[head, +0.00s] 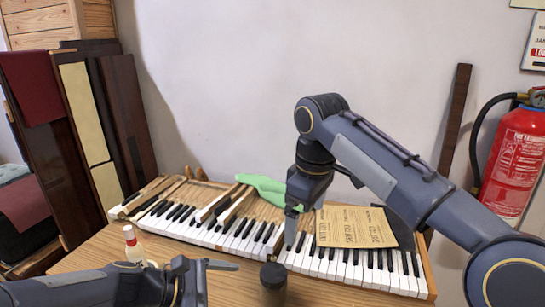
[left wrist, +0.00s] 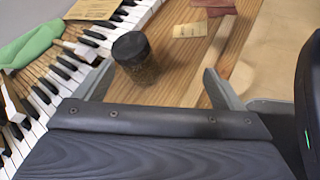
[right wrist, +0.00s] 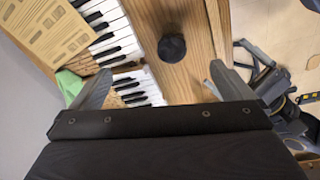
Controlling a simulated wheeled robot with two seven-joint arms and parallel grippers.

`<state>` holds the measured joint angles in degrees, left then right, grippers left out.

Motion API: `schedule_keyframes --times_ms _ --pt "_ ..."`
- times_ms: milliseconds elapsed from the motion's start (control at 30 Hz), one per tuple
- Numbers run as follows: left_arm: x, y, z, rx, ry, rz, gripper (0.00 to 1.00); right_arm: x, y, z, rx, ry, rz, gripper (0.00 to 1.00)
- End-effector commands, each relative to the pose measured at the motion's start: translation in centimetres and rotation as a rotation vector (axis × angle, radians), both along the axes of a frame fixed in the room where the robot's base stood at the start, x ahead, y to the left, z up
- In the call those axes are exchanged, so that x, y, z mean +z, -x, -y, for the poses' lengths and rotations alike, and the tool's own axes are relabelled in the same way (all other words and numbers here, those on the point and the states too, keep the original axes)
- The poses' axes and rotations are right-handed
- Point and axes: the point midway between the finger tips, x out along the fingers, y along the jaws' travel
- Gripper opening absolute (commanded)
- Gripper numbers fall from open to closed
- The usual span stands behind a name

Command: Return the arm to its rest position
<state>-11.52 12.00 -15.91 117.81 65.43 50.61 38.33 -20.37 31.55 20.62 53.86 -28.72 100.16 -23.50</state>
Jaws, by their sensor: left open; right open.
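My right arm comes in from the right, and its gripper (head: 291,236) points down over the keyboard (head: 340,262), near the middle of its keys. In the right wrist view its two fingers (right wrist: 158,85) stand wide apart with nothing between them. My left gripper (head: 222,266) is low in front of the keyboard, left of a dark jar (head: 273,287). In the left wrist view its fingers (left wrist: 157,85) are apart and empty, with the jar (left wrist: 135,58) beyond them. I cannot tell whether the right fingertips touch the keys.
A printed brown sheet (head: 355,228) and a green cloth (head: 262,189) lie on the keyboard. A few keys are lifted out at its left. A small bottle (head: 132,245) stands on the wooden table (head: 95,258). A fire extinguisher (head: 514,160) hangs on the right wall.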

Motion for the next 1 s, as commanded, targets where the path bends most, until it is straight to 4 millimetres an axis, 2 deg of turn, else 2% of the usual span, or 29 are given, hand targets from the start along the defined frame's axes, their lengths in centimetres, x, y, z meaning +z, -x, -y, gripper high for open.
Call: schedule_keyframes --times_ms 33,167,300,400,500,600,700,833,1000 --pt "2.5 1.9 -0.9 -0.052 -0.053 0.089 0.90 1.8 1.7 2.5 -0.057 -0.016 0.027 1.00" --pt "5.0 6.7 -2.6 -0.207 -0.225 0.307 0.90 2.4 6.0 7.2 -0.212 -0.084 0.066 1.00" --pt "6.6 11.3 -4.7 -0.372 -0.441 0.530 0.90 1.3 11.6 11.4 -0.415 -0.185 0.089 1.00" --pt "7.2 14.2 -6.3 -0.492 -0.614 0.673 0.90 -0.4 15.9 13.5 -0.578 -0.274 0.100 1.00" --pt "7.4 16.7 -8.0 -0.609 -0.793 0.791 0.90 -2.6 19.9 14.6 -0.743 -0.373 0.106 1.00" --pt "7.3 18.4 -9.6 -0.712 -0.954 0.873 0.90 -4.8 23.0 14.7 -0.886 -0.466 0.112 1.00" --pt "7.2 19.5 -10.8 -0.791 -1.073 0.920 0.90 -6.6 25.1 14.4 -0.990 -0.537 0.116 1.00" --pt "7.0 20.2 -11.6 -0.848 -1.154 0.944 0.90 -8.0 26.3 14.0 -1.058 -0.586 0.117 1.00" --pt "6.8 20.3 -11.8 -0.862 -1.171 0.947 0.90 -8.4 26.5 13.9 -1.071 -0.596 0.117 1.00"
